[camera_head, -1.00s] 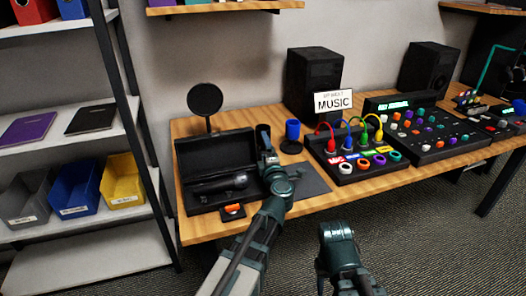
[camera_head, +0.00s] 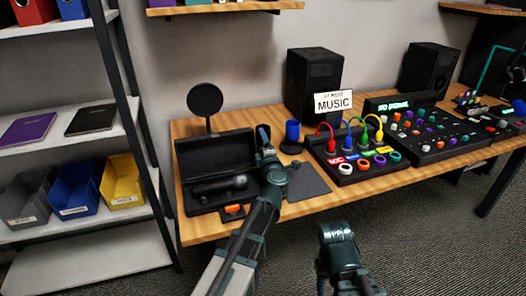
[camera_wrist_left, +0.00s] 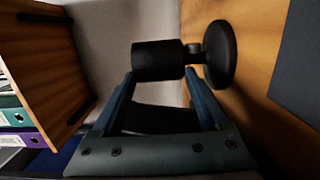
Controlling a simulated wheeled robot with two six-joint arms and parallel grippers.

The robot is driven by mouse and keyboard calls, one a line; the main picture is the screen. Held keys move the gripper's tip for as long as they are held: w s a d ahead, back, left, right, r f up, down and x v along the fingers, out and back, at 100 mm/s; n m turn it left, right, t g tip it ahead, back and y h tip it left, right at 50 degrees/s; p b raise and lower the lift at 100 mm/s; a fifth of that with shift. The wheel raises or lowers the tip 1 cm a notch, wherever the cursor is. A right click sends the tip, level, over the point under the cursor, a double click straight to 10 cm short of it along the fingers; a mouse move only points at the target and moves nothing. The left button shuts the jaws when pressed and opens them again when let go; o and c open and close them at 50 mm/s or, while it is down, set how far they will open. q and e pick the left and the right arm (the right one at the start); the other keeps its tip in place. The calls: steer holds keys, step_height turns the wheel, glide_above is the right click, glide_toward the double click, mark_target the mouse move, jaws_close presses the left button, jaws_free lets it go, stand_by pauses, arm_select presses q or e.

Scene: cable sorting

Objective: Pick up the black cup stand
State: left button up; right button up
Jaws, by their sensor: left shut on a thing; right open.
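The black cup stand shows in the left wrist view as a dark cylinder (camera_wrist_left: 158,60) joined by a short neck to a round base (camera_wrist_left: 221,54). It appears sideways there because the camera is turned. My left gripper (camera_wrist_left: 160,78) is shut on it, one fingertip toward each end of the cylinder. In the head view the left gripper (camera_head: 265,150) is at the table, right of the black case, and largely hides the stand. Whether the base touches the table is not clear. My right gripper (camera_head: 336,236) is in front of the table, empty; its fingertips are hard to see.
A blue cup (camera_head: 292,130) on a black base stands just right of the left gripper. An open case (camera_head: 186,170) with a microphone (camera_head: 220,185) lies left. A cable panel (camera_head: 350,175) and mixer (camera_head: 450,148) fill the right. A grey mat (camera_head: 308,182) lies in front.

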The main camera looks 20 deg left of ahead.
arm_select(q)
jaws_close()
steer(key=shift+r, duration=0.2)
step_height(320, 180, up, 18)
steer(key=p, duration=1.8)
steer(key=shift+f, duration=0.15)
steer(key=shift+f, duration=0.1)
